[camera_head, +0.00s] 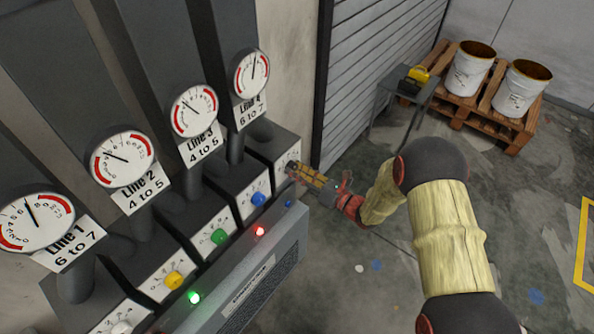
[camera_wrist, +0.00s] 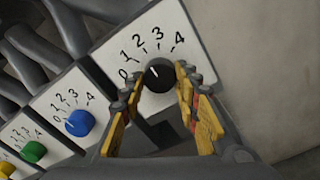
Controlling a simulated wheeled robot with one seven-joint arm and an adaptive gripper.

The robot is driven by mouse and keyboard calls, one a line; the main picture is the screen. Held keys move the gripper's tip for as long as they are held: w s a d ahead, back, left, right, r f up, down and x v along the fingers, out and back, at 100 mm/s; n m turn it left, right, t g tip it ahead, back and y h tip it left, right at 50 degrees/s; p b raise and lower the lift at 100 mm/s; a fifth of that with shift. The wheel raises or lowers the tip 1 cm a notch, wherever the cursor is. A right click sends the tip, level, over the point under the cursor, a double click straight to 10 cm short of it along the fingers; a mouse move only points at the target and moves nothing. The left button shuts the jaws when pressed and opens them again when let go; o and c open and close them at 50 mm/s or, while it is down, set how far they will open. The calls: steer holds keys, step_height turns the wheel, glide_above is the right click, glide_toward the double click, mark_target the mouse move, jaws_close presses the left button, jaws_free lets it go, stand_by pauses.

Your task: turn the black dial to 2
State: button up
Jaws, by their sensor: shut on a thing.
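The black dial (camera_wrist: 159,74) sits on a white plate (camera_wrist: 140,42) with numbers 0 to 4 around it. Its pale pointer mark is small and seems to face up-left, toward the low numbers; the exact number is hard to tell. My gripper (camera_wrist: 156,88) is shut on the black dial, with one yellow finger on each side of it. In the head view my gripper (camera_head: 301,173) reaches the panel at the far right end of the row, under the Line 4 gauge (camera_head: 251,74). There the fingers hide most of the dial.
A blue dial (camera_head: 258,199), a green dial (camera_head: 219,237) and a yellow dial (camera_head: 173,281) stand along the same panel. Indicator lamps glow green (camera_head: 194,297) and red (camera_head: 260,231). A side table (camera_head: 393,92) and a pallet with buckets (camera_head: 468,70) stand behind. The floor at right is open.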

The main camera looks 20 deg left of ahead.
steer(key=o, duration=1.2)
steer(key=shift+c, duration=0.2)
steer(key=shift+d, duration=0.1)
steer(key=v, duration=1.2)
steer(key=shift+f, duration=0.1)
